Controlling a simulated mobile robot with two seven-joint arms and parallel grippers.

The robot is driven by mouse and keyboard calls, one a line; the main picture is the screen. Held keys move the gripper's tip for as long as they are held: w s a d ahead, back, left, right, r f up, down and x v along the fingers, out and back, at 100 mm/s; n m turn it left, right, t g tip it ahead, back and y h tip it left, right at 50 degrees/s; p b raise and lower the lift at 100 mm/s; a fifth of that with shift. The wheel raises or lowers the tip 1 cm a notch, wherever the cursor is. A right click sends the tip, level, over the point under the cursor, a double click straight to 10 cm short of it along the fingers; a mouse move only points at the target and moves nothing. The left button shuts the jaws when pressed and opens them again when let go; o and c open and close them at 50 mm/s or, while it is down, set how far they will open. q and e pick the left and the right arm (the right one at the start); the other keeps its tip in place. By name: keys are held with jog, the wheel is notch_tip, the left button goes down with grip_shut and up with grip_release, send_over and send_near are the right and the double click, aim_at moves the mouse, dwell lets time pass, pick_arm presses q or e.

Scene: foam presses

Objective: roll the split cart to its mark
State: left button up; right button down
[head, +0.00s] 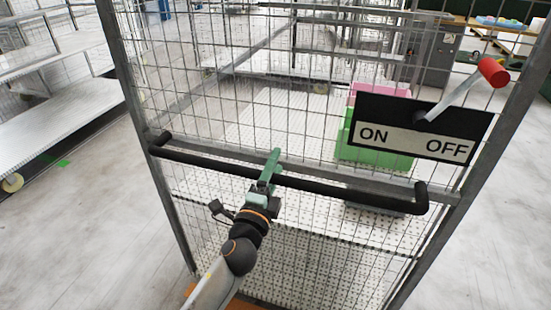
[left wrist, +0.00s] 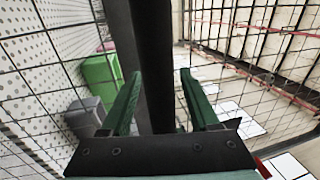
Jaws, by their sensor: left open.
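The split cart (head: 285,85) is a tall wire-mesh cage in front of me. A black handle bar (head: 345,187) runs across its near side. On its right hangs a black and white ON/OFF plate (head: 378,108) with a lever whose red knob (head: 493,71) leans up over the OFF side. My left gripper (head: 272,162) is at the middle of the handle bar. In the left wrist view the dark bar (left wrist: 150,40) lies between the green, open fingers (left wrist: 160,85). My right gripper is not in view. I cannot clearly make out the mark.
A green crate (head: 370,160) and a pink crate (head: 385,91) show through the mesh. White shelving (head: 65,95) stands at the left. A small green patch (head: 63,163) lies on the floor near it. The floor is bare left (head: 90,235) and right (head: 490,245) of the cart.

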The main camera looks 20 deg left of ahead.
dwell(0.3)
pick_arm(q)
grip_shut()
dwell(0.4)
dwell(0.9)
